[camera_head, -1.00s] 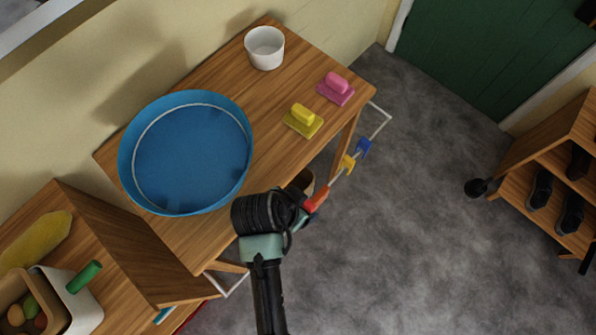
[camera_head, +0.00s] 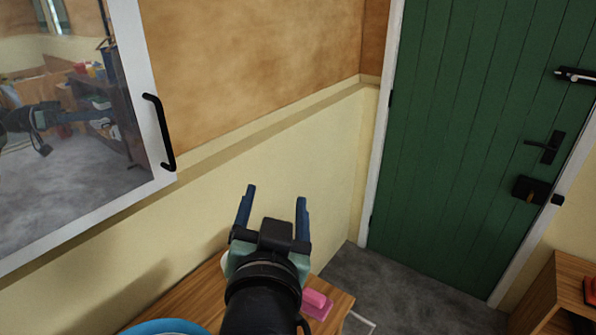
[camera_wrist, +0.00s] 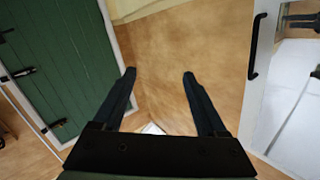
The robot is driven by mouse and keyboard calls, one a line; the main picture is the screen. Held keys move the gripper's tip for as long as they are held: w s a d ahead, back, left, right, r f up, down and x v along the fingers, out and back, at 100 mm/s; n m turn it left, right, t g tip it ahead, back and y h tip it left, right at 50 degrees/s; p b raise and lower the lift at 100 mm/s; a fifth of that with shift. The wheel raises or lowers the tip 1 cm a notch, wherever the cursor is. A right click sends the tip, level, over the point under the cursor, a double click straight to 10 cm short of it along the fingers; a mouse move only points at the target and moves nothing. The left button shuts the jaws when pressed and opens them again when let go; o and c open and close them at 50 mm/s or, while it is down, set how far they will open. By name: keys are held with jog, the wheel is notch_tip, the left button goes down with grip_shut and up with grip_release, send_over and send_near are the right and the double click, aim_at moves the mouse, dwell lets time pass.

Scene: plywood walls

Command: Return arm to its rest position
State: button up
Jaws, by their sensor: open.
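My gripper (camera_head: 273,205) is raised in front of the wall in the head view, its two blue-grey fingers apart and pointing up. Nothing is between the fingers. In the wrist view, my gripper (camera_wrist: 160,80) also shows open and empty, with the plywood wall beyond it. My arm runs down from it to the bottom of the head view and hides part of the table.
A wooden table (camera_head: 335,300) below carries a pink object (camera_head: 316,304) and a blue basin (camera_head: 165,327). A mirror-like framed panel with a black handle (camera_head: 160,132) is at the left. A green door (camera_head: 470,140) stands at the right. Grey floor (camera_head: 385,285) lies before it.

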jog(key=s+d+r+n+t, duration=0.1)
jog(key=s+r+t, duration=0.2)
jog(key=r, duration=0.7)
jog(key=s+d+r+n+t, duration=0.1)
jog(key=s+r+t, duration=0.3)
jog(key=r, duration=0.5)
jog(key=s+d+r+n+t, duration=0.1)
jog(key=s+r+t, duration=0.2)
jog(key=r, duration=0.7)
jog(key=s, duration=0.2)
jog(key=shift+s+r, duration=0.3)
jog(key=shift+s, duration=0.05)
jog(key=shift+f, duration=0.15)
